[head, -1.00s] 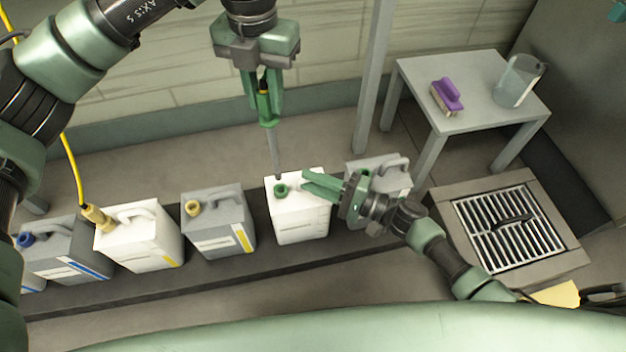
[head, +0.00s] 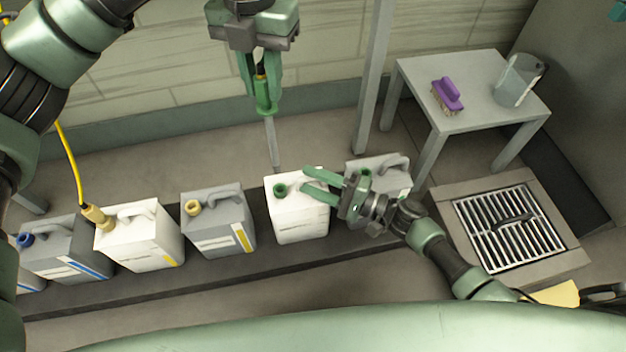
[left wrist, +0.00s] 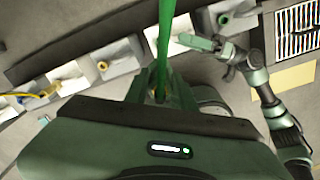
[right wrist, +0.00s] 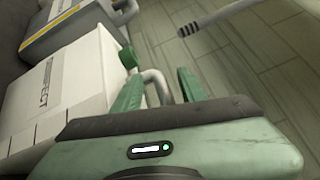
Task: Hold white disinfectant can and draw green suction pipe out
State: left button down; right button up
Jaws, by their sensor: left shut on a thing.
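The white disinfectant can (head: 300,218) with a green neck (head: 280,189) stands upright in the row of cans. It also shows at the left of the right wrist view (right wrist: 75,85). My left gripper (head: 265,98) is shut on the green suction pipe (head: 271,140), which hangs upright, its grey tube's lower end apart from and above the can's neck. The pipe's end hangs free in the right wrist view (right wrist: 185,29); its green part shows in the left wrist view (left wrist: 164,45). My right gripper (head: 314,182) is open, its fingers on either side of the can's handle (right wrist: 158,85).
Grey cans (head: 217,222) (head: 385,172) flank the white can. Farther left stands another white can (head: 140,240) with a yellow pipe (head: 95,216). A small table (head: 445,112) holds a purple brush (head: 447,95) and a clear jug (head: 518,80). A floor grate (head: 508,225) lies at right.

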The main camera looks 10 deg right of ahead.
jog(key=v, duration=1.2)
jog(key=shift+s+f, duration=0.15)
jog(key=shift+f, duration=0.15)
pick_arm(q)
jog(key=shift+s+r, duration=0.15)
pick_arm(e)
jog(key=shift+s+d+r, duration=0.1)
